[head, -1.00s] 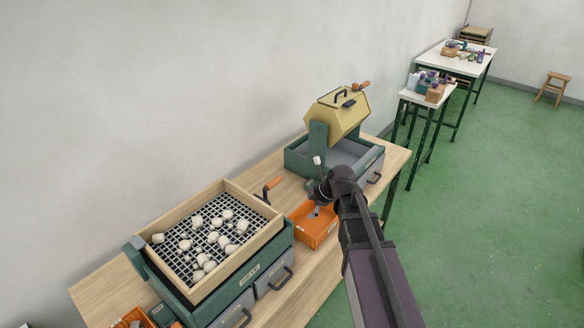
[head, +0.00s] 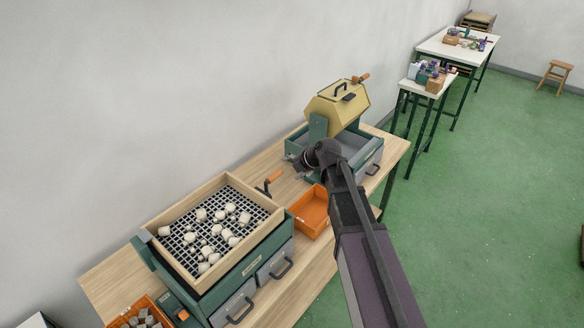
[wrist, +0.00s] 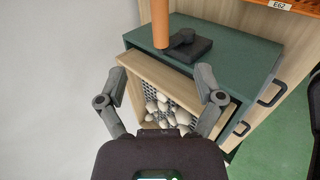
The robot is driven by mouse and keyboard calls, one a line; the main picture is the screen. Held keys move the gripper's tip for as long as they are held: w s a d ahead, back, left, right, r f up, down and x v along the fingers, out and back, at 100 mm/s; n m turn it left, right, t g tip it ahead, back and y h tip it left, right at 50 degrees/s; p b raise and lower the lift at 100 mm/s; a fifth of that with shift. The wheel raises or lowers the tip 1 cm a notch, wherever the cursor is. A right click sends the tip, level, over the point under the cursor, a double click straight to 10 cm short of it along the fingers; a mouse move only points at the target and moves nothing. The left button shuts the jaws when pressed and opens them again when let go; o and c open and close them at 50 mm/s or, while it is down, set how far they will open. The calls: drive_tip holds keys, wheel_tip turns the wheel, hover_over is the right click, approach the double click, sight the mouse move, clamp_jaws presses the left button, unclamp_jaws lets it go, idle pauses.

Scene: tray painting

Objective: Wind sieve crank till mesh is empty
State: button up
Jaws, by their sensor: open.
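The sieve (head: 251,241) is a green box with a wooden frame on top, at the lower left of the head view. Its dark mesh (head: 190,262) carries several pale rounded pieces (head: 201,215); the wrist view also shows them (wrist: 160,104). The crank (head: 271,182) stands at the sieve's far end, with an orange handle. In the wrist view the orange handle (wrist: 160,22) and its dark arm are at the top, ahead of the fingers. My gripper (wrist: 160,77) is open and empty, apart from the handle. In the head view it (head: 294,160) is above and beyond the crank.
An orange bin (head: 309,214) sits right of the crank. A yellow drum machine (head: 337,106) stands behind my arm. Another orange bin (head: 142,312) holds grey lumps at the front left. Green floor (head: 480,210) is free on the right.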

sight(276, 176)
drive_tip(key=shift+w+f, duration=0.1)
drive_tip(key=shift+f, duration=0.05)
drive_tip(key=shift+b+x, duration=4.25)
drive_tip(key=shift+x, duration=1.55)
clamp_jaws()
